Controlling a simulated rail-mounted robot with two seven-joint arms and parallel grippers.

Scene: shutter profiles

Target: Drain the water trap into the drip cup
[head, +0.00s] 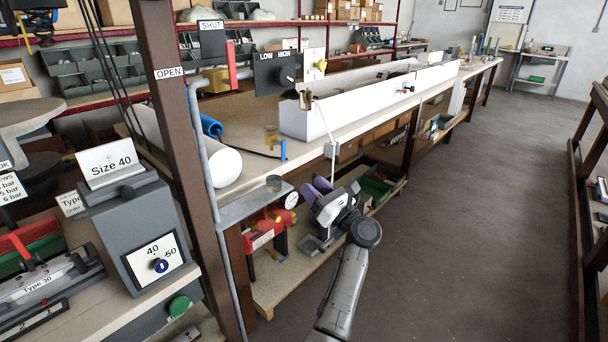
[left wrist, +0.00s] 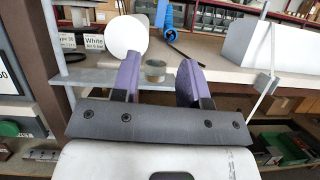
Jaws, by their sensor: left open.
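A small grey-brown cup (head: 274,183), seemingly the drip cup, stands upright on a narrow grey shelf (head: 238,209) at the bench's front. My left gripper (head: 316,187) has purple fingers and is open and empty, to the right of the cup in the head view. In the left wrist view the cup (left wrist: 155,70) shows between the two fingertips (left wrist: 160,62), beyond them and apart from them. I cannot surely tell which part is the water trap; a small amber vessel (head: 270,136) is above the cup in the picture. My right gripper is not in view.
A red unit (head: 270,232) with a round gauge (head: 291,200) is below the shelf. A grey pipe (head: 206,140) and brown post (head: 180,130) stand left. A white roll (head: 222,168) and long white channel (head: 350,110) lie on the bench. The right-hand floor is clear.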

